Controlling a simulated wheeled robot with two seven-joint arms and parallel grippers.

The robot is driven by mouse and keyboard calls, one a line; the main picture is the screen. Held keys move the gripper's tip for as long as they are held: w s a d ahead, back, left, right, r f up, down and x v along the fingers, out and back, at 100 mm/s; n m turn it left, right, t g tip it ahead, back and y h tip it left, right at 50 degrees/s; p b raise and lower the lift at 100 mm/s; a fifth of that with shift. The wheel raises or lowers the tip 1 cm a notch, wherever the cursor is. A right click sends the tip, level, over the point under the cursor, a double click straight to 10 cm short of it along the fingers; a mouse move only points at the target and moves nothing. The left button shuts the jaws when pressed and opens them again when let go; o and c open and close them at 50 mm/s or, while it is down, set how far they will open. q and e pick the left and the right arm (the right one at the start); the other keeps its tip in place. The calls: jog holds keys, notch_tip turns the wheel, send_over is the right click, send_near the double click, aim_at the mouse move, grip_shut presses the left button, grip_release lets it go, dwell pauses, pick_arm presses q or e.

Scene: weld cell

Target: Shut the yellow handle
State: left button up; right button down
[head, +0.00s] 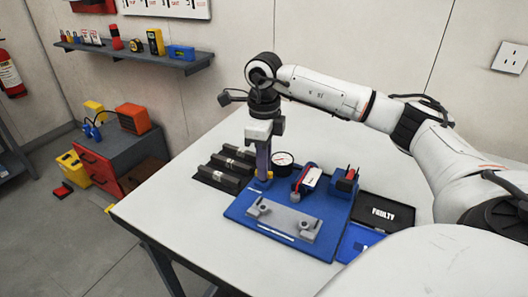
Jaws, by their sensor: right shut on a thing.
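My right gripper (264,174) points straight down at the back left corner of the blue fixture plate (240,207). Its jaws are shut on the yellow handle (270,176), of which only a small yellow bit shows at the fingertips. The fingers hide the rest of the handle, and its angle cannot be told. A grey metal part (285,219) lies flat on the front of the plate. My left gripper is out of view.
Dark grey blocks (223,177) lie left of the plate. A black "FAULTY" tray (395,206) and blue tray (352,246) are right. The table's left front is clear.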

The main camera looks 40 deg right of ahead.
jog(key=shift+r+m, duration=0.1)
jog(key=shift+m, duration=1.1)
jog(key=c, duration=1.8)
grip_release()
jog(key=shift+o, duration=0.2)
notch_tip(320, 180, up, 10)
jog(key=shift+r, duration=0.15)
